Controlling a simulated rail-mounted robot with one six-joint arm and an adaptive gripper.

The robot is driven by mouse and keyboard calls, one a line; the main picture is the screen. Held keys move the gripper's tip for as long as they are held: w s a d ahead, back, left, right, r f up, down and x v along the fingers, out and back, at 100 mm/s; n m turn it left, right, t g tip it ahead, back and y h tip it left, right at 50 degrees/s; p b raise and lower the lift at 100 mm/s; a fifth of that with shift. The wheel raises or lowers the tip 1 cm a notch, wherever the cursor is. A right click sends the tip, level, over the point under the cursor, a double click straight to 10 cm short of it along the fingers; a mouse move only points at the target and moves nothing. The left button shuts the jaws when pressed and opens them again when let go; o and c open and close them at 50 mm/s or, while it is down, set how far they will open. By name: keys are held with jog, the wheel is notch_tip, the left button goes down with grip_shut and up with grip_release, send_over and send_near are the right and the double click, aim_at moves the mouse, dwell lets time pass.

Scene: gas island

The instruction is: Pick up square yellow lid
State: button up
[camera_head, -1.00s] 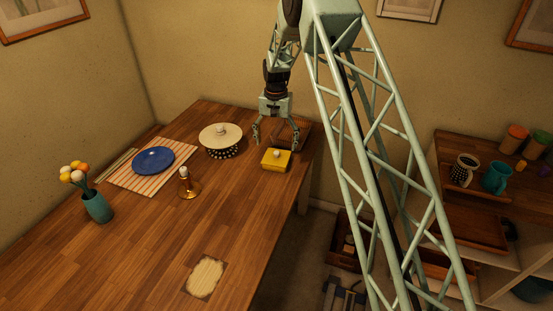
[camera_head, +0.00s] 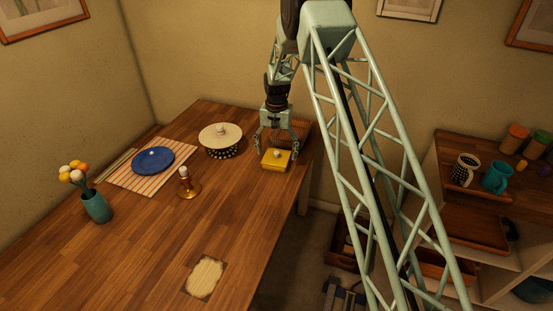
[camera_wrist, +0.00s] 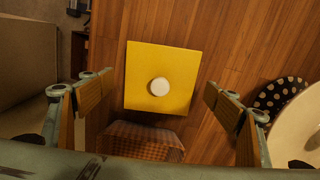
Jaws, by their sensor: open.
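I cannot tell exactly how high the fingertips are above the table.
A dotted pot with a cream lid (camera_head: 220,133) stands just left of my gripper. A brown woven object (camera_wrist: 142,143) is close by the yellow lid. A candlestick (camera_head: 187,184), blue plate (camera_head: 153,160) and flower vase (camera_head: 97,206) stand further left. The table's front is mostly clear.

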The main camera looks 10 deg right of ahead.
jog(key=shift+c, duration=0.8)
jog(key=c, duration=1.8)
jog(key=shift+s+a+f, duration=0.1)
jog(key=shift+f, duration=0.05)
jog(key=c, duration=0.7)
